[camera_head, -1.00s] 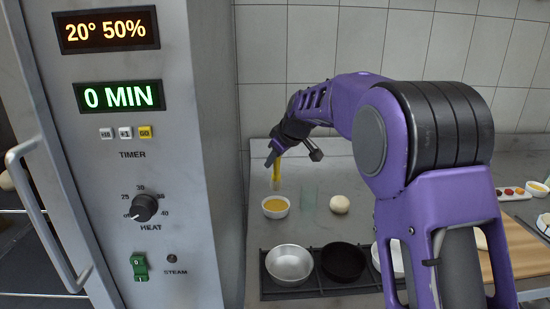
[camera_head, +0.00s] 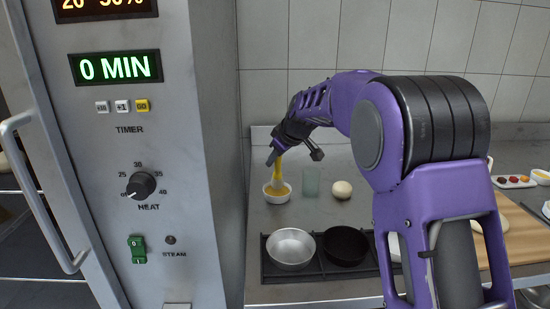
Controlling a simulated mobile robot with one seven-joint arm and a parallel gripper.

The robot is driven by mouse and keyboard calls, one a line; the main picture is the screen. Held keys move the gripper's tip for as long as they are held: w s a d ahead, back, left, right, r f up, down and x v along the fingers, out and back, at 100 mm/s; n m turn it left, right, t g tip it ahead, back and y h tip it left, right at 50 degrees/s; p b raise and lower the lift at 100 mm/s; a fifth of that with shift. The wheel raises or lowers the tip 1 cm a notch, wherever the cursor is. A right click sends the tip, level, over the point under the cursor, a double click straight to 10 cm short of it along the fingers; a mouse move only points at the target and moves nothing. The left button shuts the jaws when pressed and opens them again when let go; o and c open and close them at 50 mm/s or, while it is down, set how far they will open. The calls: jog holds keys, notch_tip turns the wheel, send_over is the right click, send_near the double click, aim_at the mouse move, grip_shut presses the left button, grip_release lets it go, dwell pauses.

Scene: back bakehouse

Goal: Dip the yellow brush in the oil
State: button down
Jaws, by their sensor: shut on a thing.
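The yellow brush (camera_head: 279,170) is upright, held in my gripper (camera_head: 276,157), which is shut on its upper part. Its lower end is at the white bowl (camera_head: 277,197) of yellow oil (camera_head: 275,189), and appears to be inside the rim. Whether the bristles touch the oil is too small to tell. My gripper is above the bowl, at the back left of the steel counter.
A greenish glass (camera_head: 311,181) stands close to the right of the bowl, with a pale dough ball (camera_head: 342,190) beyond it. A metal pan (camera_head: 291,248) and a black pan (camera_head: 345,245) sit in front. The oven (camera_head: 150,170) stands at the left.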

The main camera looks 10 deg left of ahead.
jog(key=shift+f+b, duration=0.45)
jog(key=shift+f, duration=0.25)
dwell(1.1)
jog(key=shift+r, duration=0.15)
jog(key=shift+r+p, duration=2.4)
jog(key=shift+r, duration=1.05)
